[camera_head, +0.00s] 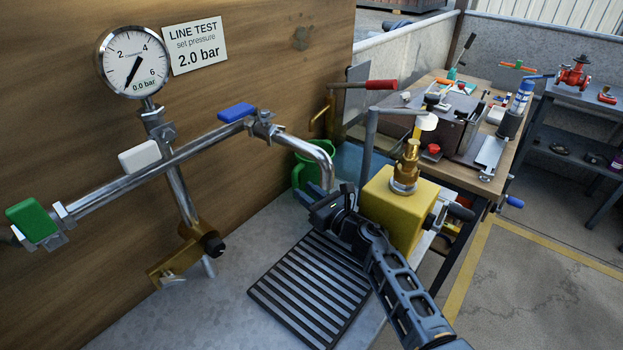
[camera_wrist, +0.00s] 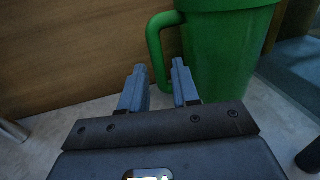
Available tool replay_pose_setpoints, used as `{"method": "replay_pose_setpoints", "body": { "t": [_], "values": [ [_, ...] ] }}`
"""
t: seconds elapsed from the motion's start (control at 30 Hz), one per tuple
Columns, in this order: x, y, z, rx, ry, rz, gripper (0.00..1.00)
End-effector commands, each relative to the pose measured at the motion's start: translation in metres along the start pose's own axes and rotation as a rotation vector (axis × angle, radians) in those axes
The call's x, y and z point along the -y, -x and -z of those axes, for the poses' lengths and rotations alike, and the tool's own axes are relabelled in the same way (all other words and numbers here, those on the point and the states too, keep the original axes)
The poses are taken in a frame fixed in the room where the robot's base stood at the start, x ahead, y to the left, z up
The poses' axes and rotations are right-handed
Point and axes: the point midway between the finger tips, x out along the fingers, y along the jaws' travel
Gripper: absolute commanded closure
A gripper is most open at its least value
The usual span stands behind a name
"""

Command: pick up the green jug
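The green jug (camera_head: 313,168) stands upright on the grey bench top near the wooden back wall, partly hidden behind the bent chrome pipe and my arm in the head view. In the wrist view the jug (camera_wrist: 222,50) fills the upper right, with its handle (camera_wrist: 157,48) on the left side, towards the fingers. My gripper (camera_wrist: 160,75) is open and empty. Its two fingers point at the handle and lie just short of it, apart from the jug as far as I can tell. In the head view my gripper (camera_head: 318,192) is beside the jug's lower front.
A chrome pipe (camera_head: 140,180) with coloured lever handles crosses left of the jug. A yellow block (camera_head: 392,208) with a brass fitting stands close on the right. A black slatted grate (camera_head: 312,285) lies in front. A pressure gauge (camera_head: 133,62) hangs on the wall.

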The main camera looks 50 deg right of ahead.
Motion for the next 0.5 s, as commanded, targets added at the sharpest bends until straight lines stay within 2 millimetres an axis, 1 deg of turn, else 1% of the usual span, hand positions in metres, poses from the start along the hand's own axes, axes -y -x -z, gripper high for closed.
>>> {"method": "replay_pose_setpoints", "body": {
  "t": [0.03,0.27,0.4,0.5],
  "values": [
    [-0.001,-0.006,0.000,0.000,0.000,-0.002,0.69],
    [-0.001,-0.030,0.001,-0.001,-0.002,-0.001,0.69],
    [-0.003,-0.051,0.003,0.000,-0.002,-0.001,0.69],
    [-0.004,-0.062,0.003,0.000,-0.002,-0.003,0.69]
  ]
}}
